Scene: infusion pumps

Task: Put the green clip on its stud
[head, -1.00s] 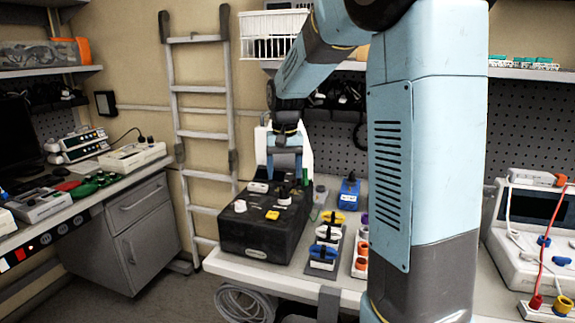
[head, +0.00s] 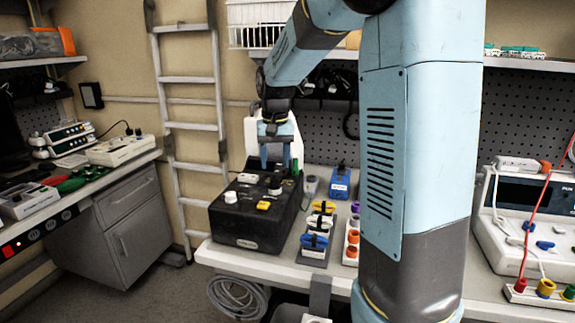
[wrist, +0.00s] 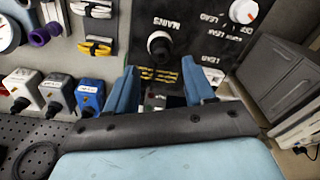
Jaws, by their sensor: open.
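A small green piece (head: 295,168), which looks like the green clip, shows at the rear right corner of the black box (head: 245,228) in the head view. It is too small to tell its shape or what it rests on. My gripper (head: 276,164) points down over the rear of the box, just left of that piece. In the wrist view my gripper (wrist: 158,82) is open, with its two blue fingers apart and no object clearly held. The box top shows there with a black knob (wrist: 160,46) and upside-down lettering. I cannot pick out the stud for certain.
Blue (head: 340,184) and grey (head: 311,186) plugs stand right of the box. A rack with yellow, white and blue clips (head: 318,228) lies nearer the front. A pegboard (head: 430,125) is behind the bench. A ladder (head: 188,130) stands to the left.

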